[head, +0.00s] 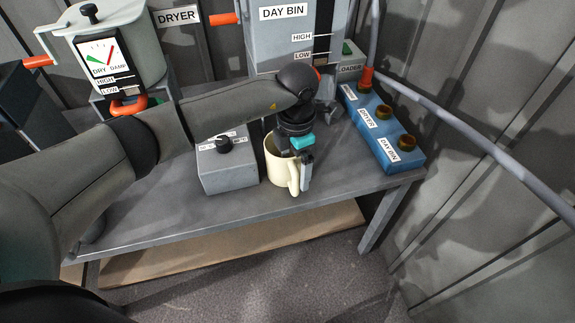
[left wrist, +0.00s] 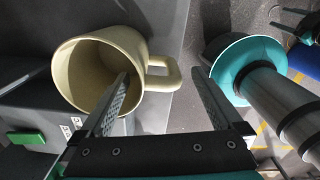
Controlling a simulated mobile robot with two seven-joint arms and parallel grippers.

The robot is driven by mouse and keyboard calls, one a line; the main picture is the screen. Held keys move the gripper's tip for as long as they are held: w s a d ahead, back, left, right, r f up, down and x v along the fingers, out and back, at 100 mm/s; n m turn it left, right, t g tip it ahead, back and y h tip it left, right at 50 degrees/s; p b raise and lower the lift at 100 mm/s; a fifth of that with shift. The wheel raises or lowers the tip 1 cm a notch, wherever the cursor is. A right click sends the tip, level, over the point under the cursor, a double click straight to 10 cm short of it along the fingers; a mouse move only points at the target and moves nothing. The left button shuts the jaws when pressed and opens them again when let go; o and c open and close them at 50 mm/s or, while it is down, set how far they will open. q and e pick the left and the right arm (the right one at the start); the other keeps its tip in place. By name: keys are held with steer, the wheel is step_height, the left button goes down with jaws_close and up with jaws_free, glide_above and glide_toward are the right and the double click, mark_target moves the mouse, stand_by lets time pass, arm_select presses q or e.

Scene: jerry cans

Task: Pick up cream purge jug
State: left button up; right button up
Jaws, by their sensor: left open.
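The cream purge jug (head: 275,174) stands upright on the grey bench near its front edge, with its handle toward the front right. My left gripper (head: 298,177) is over the jug's handle side, pointing down, open. In the left wrist view the jug (left wrist: 72,72) shows its open, empty-looking mouth. The handle lies between the two spread fingers of the left gripper (left wrist: 163,73). One finger overlaps the jug's mouth and the other is outside the handle. Whether either finger touches the jug cannot be told.
A grey box with a black knob (head: 228,165) stands close left of the jug. A blue block with labelled ports (head: 385,130) lies to the right. The day bin (head: 262,45) and dryer (head: 125,45) stand behind. The bench (head: 235,205) has some bare surface in front.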

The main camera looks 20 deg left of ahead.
mark_target(283, 172)
arm_select(q)
steer(key=f, duration=0.1)
steer(key=f+b, duration=0.1)
steer(key=shift+s+a+f, duration=0.2)
steer(key=shift+s+f, duration=0.05)
steer(key=shift+f, duration=0.05)
steer(key=shift+f+b, duration=0.4)
steer(key=shift+f, duration=0.75)
arm_select(e)
steer(key=shift+w+a+r, duration=0.5)
steer(key=shift+w+r, duration=0.1)
steer(key=shift+r, duration=0.25)
steer(key=shift+w+a+r, duration=0.45)
steer(key=shift+w+r, duration=0.1)
steer(key=shift+r, duration=0.25)
arm_select(q)
steer(key=shift+c, duration=0.4)
steer(key=c, duration=1.4)
steer(key=shift+r, duration=0.15)
steer(key=shift+c, duration=0.2)
